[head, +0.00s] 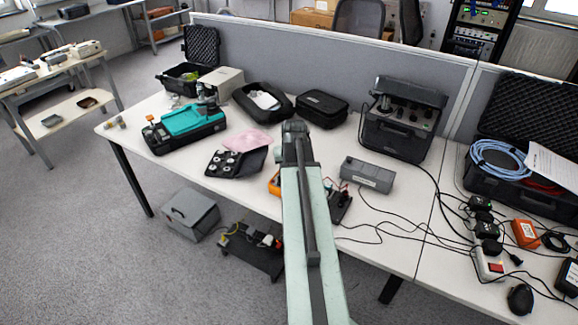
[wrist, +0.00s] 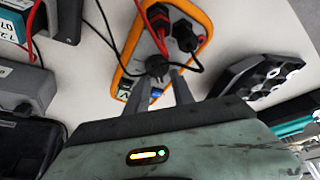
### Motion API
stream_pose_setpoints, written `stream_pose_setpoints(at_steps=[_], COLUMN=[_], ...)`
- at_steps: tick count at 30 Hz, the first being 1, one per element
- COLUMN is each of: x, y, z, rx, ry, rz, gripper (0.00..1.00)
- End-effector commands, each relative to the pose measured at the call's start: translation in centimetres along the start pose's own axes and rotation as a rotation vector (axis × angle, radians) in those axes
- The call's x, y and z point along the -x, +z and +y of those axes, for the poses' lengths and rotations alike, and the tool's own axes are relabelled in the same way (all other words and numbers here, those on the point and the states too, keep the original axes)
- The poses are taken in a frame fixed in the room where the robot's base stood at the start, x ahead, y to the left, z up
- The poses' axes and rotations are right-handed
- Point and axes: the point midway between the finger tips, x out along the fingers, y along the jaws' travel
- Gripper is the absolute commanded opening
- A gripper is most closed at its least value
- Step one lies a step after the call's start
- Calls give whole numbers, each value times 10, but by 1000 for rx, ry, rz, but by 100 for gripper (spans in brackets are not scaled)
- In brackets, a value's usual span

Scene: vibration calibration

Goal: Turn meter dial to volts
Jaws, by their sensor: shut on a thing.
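The meter (wrist: 128,72) is grey with an orange rim and lies on the table in the wrist view. Its dial (wrist: 157,66) is a dark round knob near the middle of its face. My gripper (wrist: 163,74) is shut on the dial, with one finger on each side. Red and black plugs (wrist: 173,25) with leads sit in the meter's far end. A small part of the display shows at the lower left of the meter, partly behind a finger. In the head view my arm hides most of the meter, and only an orange edge (head: 274,184) shows.
A grey box (head: 367,175) stands right of my arm, near loose black cables. A black case with round pieces (head: 236,162) lies to the left, next to a teal device (head: 190,122).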

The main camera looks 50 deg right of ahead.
Motion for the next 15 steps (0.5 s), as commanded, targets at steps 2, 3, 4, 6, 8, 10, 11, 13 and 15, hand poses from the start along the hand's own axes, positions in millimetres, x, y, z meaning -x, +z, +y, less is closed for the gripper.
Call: stream_pose_setpoints(at_steps=[2, 3, 4, 6, 8, 10, 11, 13, 15], x=[0, 0, 0, 0, 0, 0, 0, 0, 0], y=[2, 2, 2, 2, 2, 2, 2, 2, 2], z=[-2, -2, -2, -2, -2, -2, -2, -3, -3], rx=[-9, -12, -13, -15, -16, -15, -15, -15, -14], ry=[0, 1, 2, 2, 2, 2, 2, 2, 1], rz=[-5, -5, -5, -5, -5, -5, -5, -5, -5], gripper=[0, 0, 0, 0, 0, 0, 0, 0, 32])
